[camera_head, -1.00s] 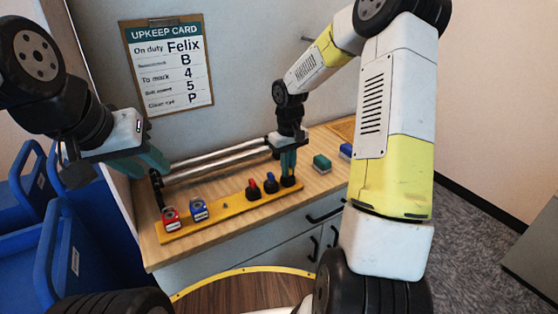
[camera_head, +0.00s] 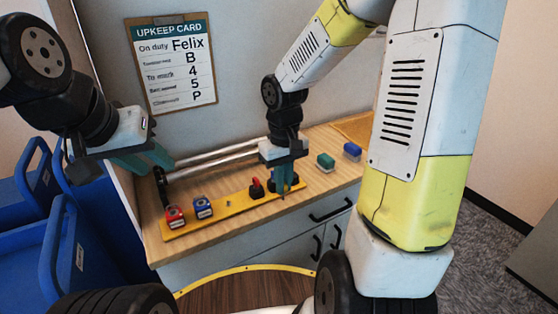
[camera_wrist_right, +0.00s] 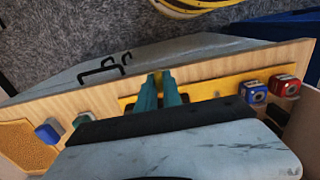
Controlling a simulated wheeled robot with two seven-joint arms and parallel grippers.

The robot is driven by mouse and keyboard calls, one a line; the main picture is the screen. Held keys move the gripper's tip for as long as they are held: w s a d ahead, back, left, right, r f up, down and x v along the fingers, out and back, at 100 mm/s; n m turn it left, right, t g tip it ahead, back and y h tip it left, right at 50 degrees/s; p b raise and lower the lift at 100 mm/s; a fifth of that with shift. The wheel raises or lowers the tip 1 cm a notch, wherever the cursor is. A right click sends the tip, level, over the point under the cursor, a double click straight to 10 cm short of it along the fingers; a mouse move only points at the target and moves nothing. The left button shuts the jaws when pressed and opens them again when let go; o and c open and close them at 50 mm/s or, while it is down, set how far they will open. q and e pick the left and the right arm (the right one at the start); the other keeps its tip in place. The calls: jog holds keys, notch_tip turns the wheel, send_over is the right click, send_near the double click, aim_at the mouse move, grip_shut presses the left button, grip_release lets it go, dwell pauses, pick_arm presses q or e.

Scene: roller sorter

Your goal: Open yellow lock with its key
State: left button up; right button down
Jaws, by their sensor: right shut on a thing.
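No yellow lock can be made out. A yellow board (camera_head: 238,203) on the wooden counter carries a red lock (camera_head: 175,217) and a blue lock (camera_head: 203,207) at its left end; the wrist view shows the blue lock (camera_wrist_right: 253,92) and red lock (camera_wrist_right: 284,86). A red-headed key (camera_head: 256,185) stands in a black holder; the blue-headed one beside it is mostly hidden by my right gripper. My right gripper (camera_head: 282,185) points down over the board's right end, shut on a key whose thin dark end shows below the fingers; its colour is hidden. My left gripper (camera_head: 150,164) is open and empty, left of the rails.
Two metal rails (camera_head: 215,158) run along the wall behind the board. Blue bins (camera_head: 35,230) stand at the left. An upkeep card (camera_head: 175,65) hangs on the wall.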

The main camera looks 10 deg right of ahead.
jog(key=shift+s+a+r, duration=0.1)
jog(key=shift+s+r, duration=0.2)
jog(key=shift+r, duration=0.5)
jog(key=shift+s+a+r, duration=0.15)
jog(key=shift+s+r, duration=0.15)
jog(key=shift+r, duration=0.45)
jog(key=shift+s+a+r, duration=0.1)
jog(key=shift+s+r, duration=0.2)
jog(key=shift+r, duration=0.5)
